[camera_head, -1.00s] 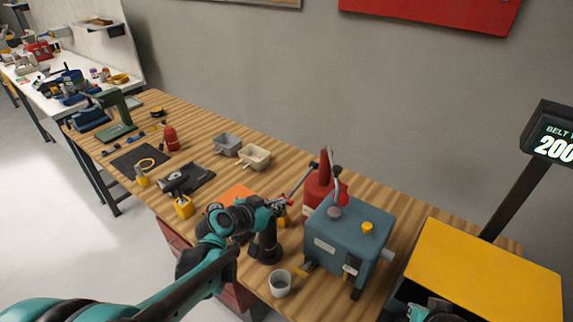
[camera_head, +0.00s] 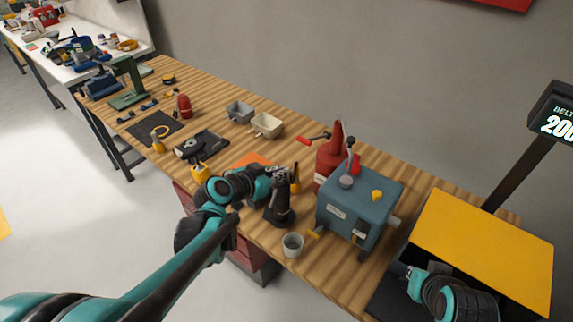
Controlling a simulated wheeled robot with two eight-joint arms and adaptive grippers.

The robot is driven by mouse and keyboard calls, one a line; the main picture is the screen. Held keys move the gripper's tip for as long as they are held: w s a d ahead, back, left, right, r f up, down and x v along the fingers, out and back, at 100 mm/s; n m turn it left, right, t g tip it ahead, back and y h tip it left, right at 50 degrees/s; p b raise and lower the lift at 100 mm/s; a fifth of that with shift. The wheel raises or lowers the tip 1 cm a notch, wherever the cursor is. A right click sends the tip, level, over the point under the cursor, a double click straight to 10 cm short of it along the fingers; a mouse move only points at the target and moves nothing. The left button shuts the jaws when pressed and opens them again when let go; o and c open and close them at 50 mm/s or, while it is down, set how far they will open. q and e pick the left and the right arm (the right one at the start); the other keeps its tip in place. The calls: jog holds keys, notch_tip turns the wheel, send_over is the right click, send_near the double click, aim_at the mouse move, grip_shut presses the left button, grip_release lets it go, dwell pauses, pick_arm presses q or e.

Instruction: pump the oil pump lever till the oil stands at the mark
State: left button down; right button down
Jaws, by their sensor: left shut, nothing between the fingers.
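The red oil pump (camera_head: 328,168) stands on the wooden bench behind the blue gearbox (camera_head: 355,208). The oil level and the mark cannot be made out.
A yellow-topped housing (camera_head: 482,247) and a display post (camera_head: 520,175) are at the right. Two small bins (camera_head: 266,125) and dark mats with tools lie left along the bench.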

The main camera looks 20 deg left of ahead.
pick_arm(q)
jog(key=v, duration=0.3)
jog(key=f+p+v, duration=0.1)
jog(key=v, duration=0.1)
jog(key=shift+s+a+r, duration=0.1)
jog(key=shift+s+r, duration=0.05)
jog(key=shift+s, duration=0.35)
dwell(1.0)
jog(key=w+d+r+g+p, duration=0.1)
jog(key=w+r+p, duration=0.2)
jog(key=r+p, duration=0.2)
jog(key=w+d+r+g+y+p, duration=0.1)
jog(key=w+r+g+p, duration=0.1)
jog(key=r+p, duration=0.4)
jog(key=w+d+r+g+p, duration=0.1)
jog(key=w+r+p, duration=0.3)
jog(key=r, duration=0.4)
jog(key=shift+w+d+g+y+p, duration=0.2)
jog(key=shift+w+g+y+p, duration=0.15)
jog(key=shift+g+p, duration=0.3)
